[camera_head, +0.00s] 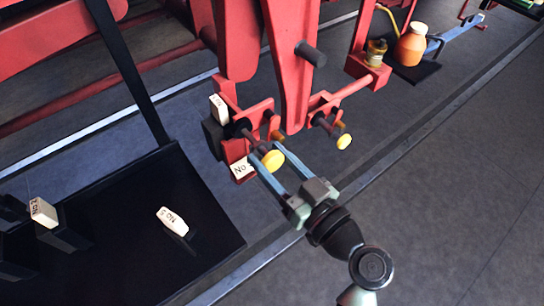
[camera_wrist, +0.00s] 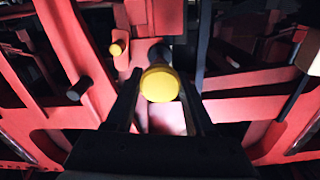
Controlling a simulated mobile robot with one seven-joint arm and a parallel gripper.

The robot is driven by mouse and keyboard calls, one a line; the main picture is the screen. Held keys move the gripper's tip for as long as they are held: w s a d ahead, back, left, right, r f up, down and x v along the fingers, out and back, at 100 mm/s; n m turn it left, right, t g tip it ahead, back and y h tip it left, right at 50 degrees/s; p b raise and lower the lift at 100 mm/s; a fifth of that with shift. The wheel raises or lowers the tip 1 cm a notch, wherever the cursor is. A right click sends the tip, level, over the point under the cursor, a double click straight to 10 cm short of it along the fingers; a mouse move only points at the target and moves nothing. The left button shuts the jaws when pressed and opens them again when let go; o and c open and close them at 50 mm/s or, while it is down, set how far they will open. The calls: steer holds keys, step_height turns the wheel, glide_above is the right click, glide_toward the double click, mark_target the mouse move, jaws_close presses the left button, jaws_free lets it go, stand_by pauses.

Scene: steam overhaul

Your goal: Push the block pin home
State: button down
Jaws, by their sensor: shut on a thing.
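A dark pin with a yellow round head (camera_head: 273,160) sits at the red bracket (camera_head: 262,112) below the red hanger. My gripper (camera_head: 264,154) reaches it from the lower right, its two blue fingers on either side of the pin. In the wrist view the yellow head (camera_wrist: 160,83) lies between the fingers, and the gripper is shut on this pin. The head stands out from the bracket. How deep the shaft goes is hidden.
White tags (camera_head: 240,169) and (camera_head: 219,107) are beside the bracket. A black tray (camera_head: 110,255) at lower left holds a white tag labelled No 5 (camera_head: 173,220). An orange jar (camera_head: 411,45) stands at upper right. The grey floor at lower right is clear.

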mark_target(261, 148)
steer(key=b+x, duration=0.2)
steer(key=x, duration=0.3)
steer(key=shift+s+r, duration=0.1)
steer(key=c, duration=0.6)
jaws_free()
steer(key=o, duration=0.3)
steer(key=shift+o, duration=0.2)
steer(key=b+v, duration=0.3)
steer(key=v, duration=0.8)
steer(key=shift+s+d, duration=0.15)
steer(key=shift+d, duration=0.1)
steer(key=shift+s+d, duration=0.35)
steer(key=shift+s, duration=0.25)
